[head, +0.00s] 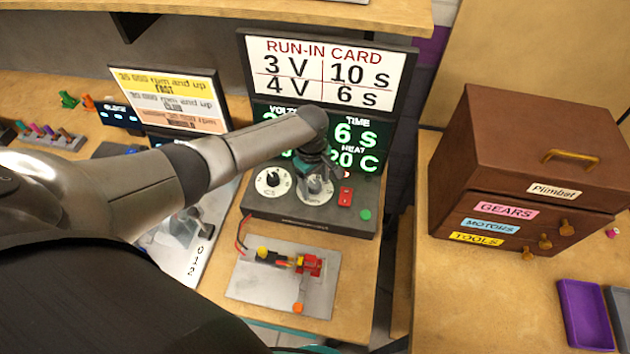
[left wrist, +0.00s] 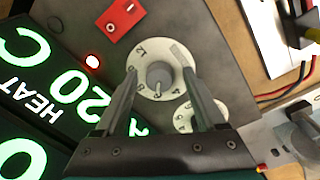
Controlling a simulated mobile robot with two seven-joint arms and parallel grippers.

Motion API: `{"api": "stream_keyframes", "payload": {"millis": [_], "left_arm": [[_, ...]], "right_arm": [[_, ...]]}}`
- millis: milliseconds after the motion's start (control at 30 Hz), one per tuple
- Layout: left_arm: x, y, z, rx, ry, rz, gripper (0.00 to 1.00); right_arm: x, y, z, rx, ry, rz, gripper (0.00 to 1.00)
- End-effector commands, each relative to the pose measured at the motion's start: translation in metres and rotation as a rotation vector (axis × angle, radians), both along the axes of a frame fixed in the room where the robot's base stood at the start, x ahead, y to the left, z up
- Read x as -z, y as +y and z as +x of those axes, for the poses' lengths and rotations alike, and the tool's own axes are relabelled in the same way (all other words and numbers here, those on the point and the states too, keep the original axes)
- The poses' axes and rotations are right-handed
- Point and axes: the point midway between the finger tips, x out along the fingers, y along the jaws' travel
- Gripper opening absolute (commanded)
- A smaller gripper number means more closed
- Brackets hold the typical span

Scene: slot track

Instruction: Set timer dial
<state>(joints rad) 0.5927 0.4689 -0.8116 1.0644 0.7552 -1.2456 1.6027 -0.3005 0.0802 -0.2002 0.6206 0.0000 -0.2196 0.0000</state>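The timer dial, a white round dial with a grey knob, shows in the left wrist view (left wrist: 149,91) and partly under my gripper in the head view (head: 313,196). My left gripper (left wrist: 159,76) is open, with one finger on each side of the knob and visible gaps to it. In the head view, my left gripper (head: 318,178) points down over the dial. The display (head: 355,135) reads TIME 6 s and HEAT 20 C; its voltage reading is hidden by my arm. The run-in card (head: 325,72) reads 3 V, 10 s and 4 V, 6 s.
Another white dial (head: 273,181) sits left of the timer dial. A red switch (head: 345,196), a lit red lamp and a green button (head: 365,214) are on the right of the panel. A wired motor rig (head: 290,262) lies in front. A brown cabinet (head: 530,170) stands right.

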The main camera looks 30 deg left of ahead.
Motion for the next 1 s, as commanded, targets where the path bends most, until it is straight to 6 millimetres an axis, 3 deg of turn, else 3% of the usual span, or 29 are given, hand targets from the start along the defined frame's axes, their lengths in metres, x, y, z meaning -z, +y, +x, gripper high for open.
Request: {"api": "stream_keyframes", "payload": {"millis": [67, 600, 1000], "left_arm": [[-0.0002, -0.0001, 0.0000, 0.000, 0.000, 0.000, 0.62], [-0.0001, 0.0002, -0.0003, -0.001, 0.001, 0.000, 0.01], [-0.0005, -0.0002, -0.0007, 0.028, 0.002, -0.001, 0.00]], "right_arm": [[0.0001, -0.0002, -0.0008, 0.000, 0.002, 0.000, 0.00], [0.0001, -0.0003, -0.0014, 0.000, 0.003, -0.001, 0.00], [-0.0027, -0.0003, -0.0011, 0.000, 0.003, -0.001, 0.00]]}}
